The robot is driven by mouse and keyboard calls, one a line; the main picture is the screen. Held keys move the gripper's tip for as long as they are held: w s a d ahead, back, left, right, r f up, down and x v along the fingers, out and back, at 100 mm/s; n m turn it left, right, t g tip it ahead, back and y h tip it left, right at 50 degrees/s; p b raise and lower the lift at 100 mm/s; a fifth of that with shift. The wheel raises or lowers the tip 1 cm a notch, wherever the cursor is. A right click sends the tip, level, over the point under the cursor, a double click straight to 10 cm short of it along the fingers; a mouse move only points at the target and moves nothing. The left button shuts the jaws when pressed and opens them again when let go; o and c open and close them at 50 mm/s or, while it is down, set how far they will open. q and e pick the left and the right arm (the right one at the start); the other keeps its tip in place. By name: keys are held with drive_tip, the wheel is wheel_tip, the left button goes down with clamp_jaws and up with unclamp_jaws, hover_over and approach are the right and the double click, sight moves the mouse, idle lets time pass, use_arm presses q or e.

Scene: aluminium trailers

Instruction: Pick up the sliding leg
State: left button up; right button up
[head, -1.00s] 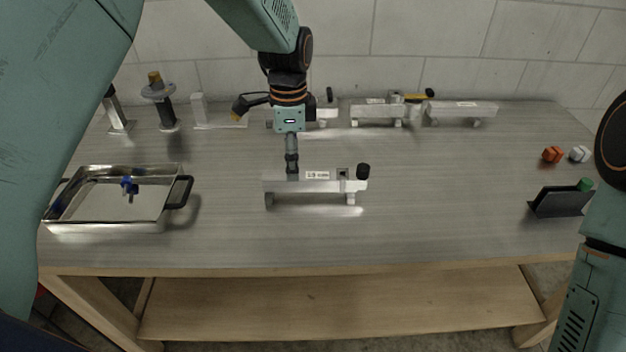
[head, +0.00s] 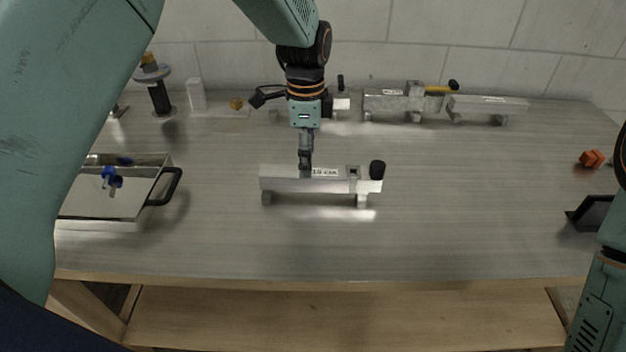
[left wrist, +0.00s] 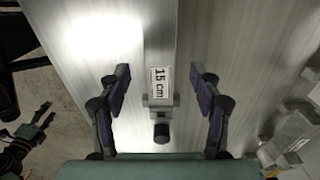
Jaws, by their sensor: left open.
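A silvery bar piece (head: 285,180) labelled "15 cm" stands level on two short legs in the middle of the table. Its right end has a clamp block with a black knob (head: 377,170); I take this for the sliding leg. In the left wrist view the bar (left wrist: 160,40) runs between my fingers, with the clamp block (left wrist: 161,100) and knob below the label.
A metal tray (head: 168,163) with a black handle and a blue-knobbed part inside stands left. Similar bars (head: 490,108) line the back edge. An orange block (head: 592,158) and a black holder (head: 592,212) are at the right. The table in front of the bar is clear.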

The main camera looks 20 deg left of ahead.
sight(313, 172)
use_arm(q)
drive_tip(key=f, duration=0.2)
drive_tip(key=d+f, duration=0.1)
drive_tip(key=f, duration=0.2)
drive_tip(key=shift+d+f+b, duration=0.1)
drive_tip(key=shift+d+b, duration=0.05)
drive_tip(key=shift+b, duration=0.15)
drive_tip(key=shift+a+f, duration=0.2)
drive_tip(key=shift+f, duration=0.05)
drive_tip(key=shift+a, duration=0.15)
drive_tip(key=shift+w+d, duration=0.1)
drive_tip(key=shift+d, duration=0.2)
drive_tip(key=c, duration=0.4)
drive_tip(key=shift+a, duration=0.25)
drive_tip(key=c, duration=0.5)
drive_tip(key=shift+d, duration=0.15)
clamp_jaws()
drive_tip(key=shift+r, duration=0.1)
